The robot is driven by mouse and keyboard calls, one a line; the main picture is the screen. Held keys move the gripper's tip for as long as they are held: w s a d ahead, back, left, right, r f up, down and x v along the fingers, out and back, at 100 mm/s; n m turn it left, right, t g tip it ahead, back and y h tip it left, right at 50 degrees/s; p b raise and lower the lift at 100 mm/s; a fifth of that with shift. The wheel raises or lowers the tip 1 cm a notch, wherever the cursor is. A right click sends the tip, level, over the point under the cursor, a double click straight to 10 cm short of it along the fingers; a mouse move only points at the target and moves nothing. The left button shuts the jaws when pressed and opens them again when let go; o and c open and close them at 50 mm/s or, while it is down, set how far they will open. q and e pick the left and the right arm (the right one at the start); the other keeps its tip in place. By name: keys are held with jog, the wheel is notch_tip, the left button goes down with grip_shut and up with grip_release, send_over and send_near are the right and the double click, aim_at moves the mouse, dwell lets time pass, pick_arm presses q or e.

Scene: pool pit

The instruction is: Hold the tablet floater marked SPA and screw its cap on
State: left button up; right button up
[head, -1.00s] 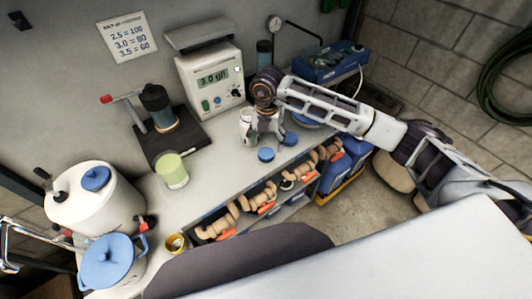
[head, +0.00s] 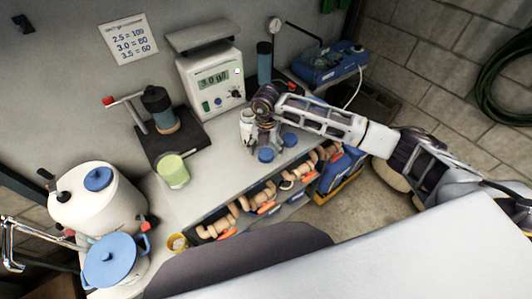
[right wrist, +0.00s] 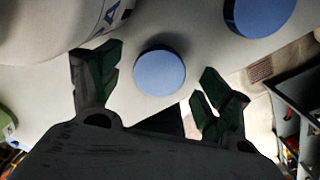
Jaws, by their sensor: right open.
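A white tablet floater (head: 246,120) stands on the bench top, partly hidden by my right gripper (head: 262,141). Its curved white side, with part of a dark letter that looks like an A, shows at the top left of the right wrist view (right wrist: 100,14). A round blue cap (head: 265,155) lies on the bench in front of the gripper. In the right wrist view a blue cap (right wrist: 160,72) appears between the open, empty fingers (right wrist: 158,98). A second blue cap (head: 290,140) lies to the right. My left gripper is not in view.
A scale (head: 210,80) stands behind. A green-filled cup (head: 173,170) and a dark stand (head: 165,135) are to the left. A blue case (head: 325,65) sits at the back right. Fittings (head: 262,197) lie on a shelf below the bench's front edge.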

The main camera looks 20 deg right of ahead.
jog(key=shift+f, duration=0.7)
jog(key=shift+c, duration=0.3)
jog(key=c, duration=0.8)
